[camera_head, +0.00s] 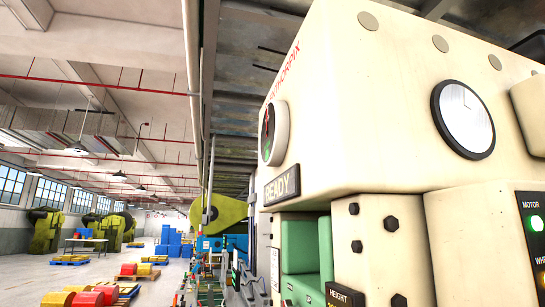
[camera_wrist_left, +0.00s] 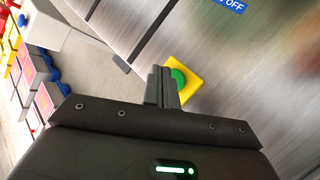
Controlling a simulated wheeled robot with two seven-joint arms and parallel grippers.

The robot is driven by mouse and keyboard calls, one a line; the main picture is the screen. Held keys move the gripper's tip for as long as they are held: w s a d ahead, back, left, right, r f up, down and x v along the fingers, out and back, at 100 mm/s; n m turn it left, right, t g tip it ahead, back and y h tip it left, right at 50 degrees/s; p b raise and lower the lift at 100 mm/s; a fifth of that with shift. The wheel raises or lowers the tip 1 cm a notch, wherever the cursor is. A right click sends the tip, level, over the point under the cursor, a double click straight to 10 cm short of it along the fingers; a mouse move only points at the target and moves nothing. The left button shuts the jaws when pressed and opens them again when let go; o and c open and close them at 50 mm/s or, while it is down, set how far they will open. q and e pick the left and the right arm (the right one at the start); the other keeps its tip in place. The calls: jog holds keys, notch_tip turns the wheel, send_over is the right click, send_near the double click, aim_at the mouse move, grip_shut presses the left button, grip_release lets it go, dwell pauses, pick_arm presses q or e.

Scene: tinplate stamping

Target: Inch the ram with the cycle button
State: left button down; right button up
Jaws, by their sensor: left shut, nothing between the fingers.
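In the left wrist view a green round button (camera_wrist_left: 178,79) sits on a yellow square plate (camera_wrist_left: 190,88) on a brushed metal panel. My left gripper (camera_wrist_left: 161,74) is shut and empty. Its fingertips are just left of the button in the picture and partly cover the yellow plate. I cannot tell whether they touch it. In the head view the large cream press (camera_head: 370,100) fills the right side. Its sign (camera_head: 283,186) reads READY. Green parts (camera_head: 300,245) show below the press head; I cannot tell which is the ram. My right gripper is not in view.
Pallets with red and yellow goods (camera_head: 95,296) stand at the lower left. A blue OFF label (camera_wrist_left: 232,5) is on the panel in the wrist view.

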pick_arm(q)
notch_tip(320, 180, up, 4)
jog(key=shift+f+p, duration=0.25)
jog(key=shift+p, duration=0.95)
